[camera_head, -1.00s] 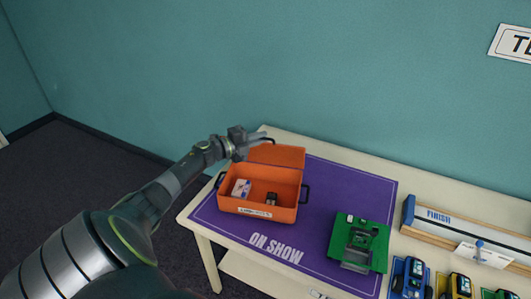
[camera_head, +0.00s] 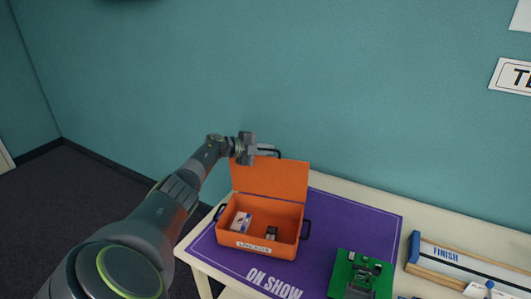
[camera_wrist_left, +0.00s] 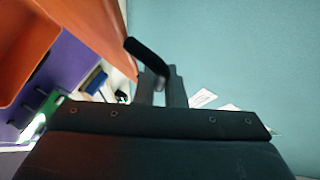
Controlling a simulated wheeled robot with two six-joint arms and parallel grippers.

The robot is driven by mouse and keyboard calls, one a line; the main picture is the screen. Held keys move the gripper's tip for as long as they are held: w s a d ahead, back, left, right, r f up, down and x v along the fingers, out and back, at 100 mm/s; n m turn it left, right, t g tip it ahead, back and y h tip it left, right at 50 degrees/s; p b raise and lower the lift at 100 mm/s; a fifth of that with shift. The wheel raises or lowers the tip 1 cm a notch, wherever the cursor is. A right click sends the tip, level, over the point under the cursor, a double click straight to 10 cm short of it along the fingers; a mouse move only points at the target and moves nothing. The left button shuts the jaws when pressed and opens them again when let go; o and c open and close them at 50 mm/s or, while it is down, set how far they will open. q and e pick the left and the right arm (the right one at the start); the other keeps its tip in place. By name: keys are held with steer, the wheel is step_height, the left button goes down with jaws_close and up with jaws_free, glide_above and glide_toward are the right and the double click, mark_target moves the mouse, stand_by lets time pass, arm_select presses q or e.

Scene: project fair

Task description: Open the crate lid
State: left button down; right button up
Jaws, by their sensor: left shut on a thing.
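The orange crate (camera_head: 246,243) stands on the purple mat at the table's left end. Its lid (camera_head: 270,180) is raised at the back, close to upright, and the inside shows. My left gripper (camera_head: 264,151) is at the top left edge of the lid and is shut on the lid's dark handle. In the left wrist view the dark handle (camera_wrist_left: 147,60) sits at the jaws, beside the orange lid (camera_wrist_left: 95,28). A small white box (camera_head: 241,221) and a small dark item (camera_head: 271,232) lie in the crate. My right gripper is not in view.
The purple mat (camera_head: 345,225) reads ON SHOW. A green board with a grey device (camera_head: 362,275) is at its right. A wooden track marked FINISH (camera_head: 470,266) lies farther right. A teal wall stands close behind the table.

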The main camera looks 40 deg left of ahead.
arm_select(q)
steer(key=shift+a, duration=0.1)
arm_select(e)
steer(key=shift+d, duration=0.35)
arm_select(q)
steer(key=c, duration=1.5)
jaws_free()
steer(key=shift+s, duration=0.1)
steer(key=shift+f, duration=0.1)
